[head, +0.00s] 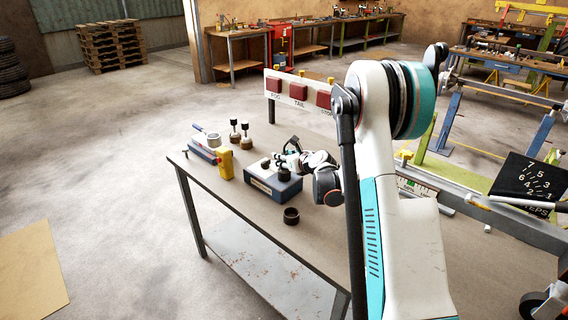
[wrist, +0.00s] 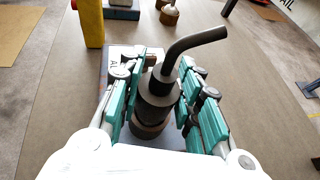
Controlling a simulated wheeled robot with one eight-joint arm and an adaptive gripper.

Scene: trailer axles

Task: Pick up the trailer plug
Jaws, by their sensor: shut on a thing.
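The trailer plug (wrist: 157,92) is a black stepped cylinder with a bent black cable stub (wrist: 196,40) at its top. In the wrist view it stands between the teal finger pads of my gripper (wrist: 160,98), which is shut on it. In the head view my gripper (head: 284,162) is over the blue and white box (head: 266,188) on the workbench, and the plug is mostly hidden among the fingers and dark parts there. I cannot tell whether the plug touches the box.
The workbench (head: 240,205) also holds a black ring (head: 291,216), a yellow block (head: 225,163) and two dark-topped posts (head: 246,140). A panel with red lamps (head: 299,92) stands behind.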

